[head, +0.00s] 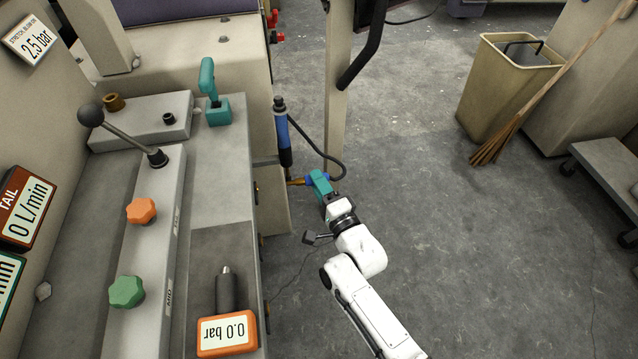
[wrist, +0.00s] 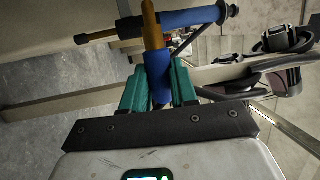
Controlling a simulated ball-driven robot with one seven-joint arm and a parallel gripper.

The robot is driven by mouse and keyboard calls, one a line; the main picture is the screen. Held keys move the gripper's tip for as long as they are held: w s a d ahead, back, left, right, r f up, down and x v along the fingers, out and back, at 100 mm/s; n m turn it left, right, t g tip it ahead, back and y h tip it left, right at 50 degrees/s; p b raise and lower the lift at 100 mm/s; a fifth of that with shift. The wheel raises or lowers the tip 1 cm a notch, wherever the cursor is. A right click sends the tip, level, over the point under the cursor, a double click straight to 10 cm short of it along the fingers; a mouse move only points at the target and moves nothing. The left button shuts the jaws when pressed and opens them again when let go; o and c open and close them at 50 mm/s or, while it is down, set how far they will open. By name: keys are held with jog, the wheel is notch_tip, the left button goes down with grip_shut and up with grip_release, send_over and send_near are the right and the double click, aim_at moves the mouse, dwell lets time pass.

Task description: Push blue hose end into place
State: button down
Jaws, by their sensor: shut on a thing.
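My gripper (head: 316,182) has teal fingers and reaches to the side of the machine in the head view. In the wrist view its fingers (wrist: 160,85) are shut on a short blue hose end (wrist: 158,68). The blue hose end meets a brass-coloured tube (wrist: 150,25); how deep the tube sits in it cannot be told. In the head view the brass-coloured tube (head: 296,182) points left from the gripper towards the machine. Part of the blue hose end is hidden between the fingers.
An upright blue cylinder (head: 283,140) with a black top stands just beyond the gripper. A black hose (head: 325,152) curves beside it. The machine bench (head: 215,160) is at left, a beige post (head: 337,100) behind.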

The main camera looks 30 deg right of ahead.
aim_at(303, 183)
jog(key=shift+w+a+r+p, duration=0.15)
jog(key=shift+w+a+p, duration=0.25)
jog(key=shift+a, duration=0.45)
jog(key=shift+w+a+r+p, duration=0.1)
jog(key=shift+w+a+p, duration=0.1)
jog(key=shift+a+p, duration=0.5)
jog(key=shift+w+a+f+p, duration=0.15)
jog(key=shift+a+p, duration=0.1)
jog(key=shift+a, duration=0.35)
jog(key=shift+w+a+f+p, duration=0.15)
jog(key=shift+a+p, duration=0.1)
jog(key=shift+a, duration=0.35)
jog(key=shift+r, duration=0.1)
jog(key=shift+w+a+p, duration=0.2)
jog(key=shift+a, duration=0.45)
jog(key=shift+w+a+p, duration=0.2)
jog(key=shift+a, duration=0.4)
jog(key=shift+r, duration=0.15)
dwell(0.4)
jog(key=shift+d+b, duration=0.2)
jog(key=shift+b, duration=0.2)
jog(key=shift+s+d, duration=0.15)
jog(key=shift+d, duration=0.25)
dwell(0.4)
jog(key=shift+w+a, duration=0.2)
jog(key=shift+a, duration=0.45)
dwell(1.5)
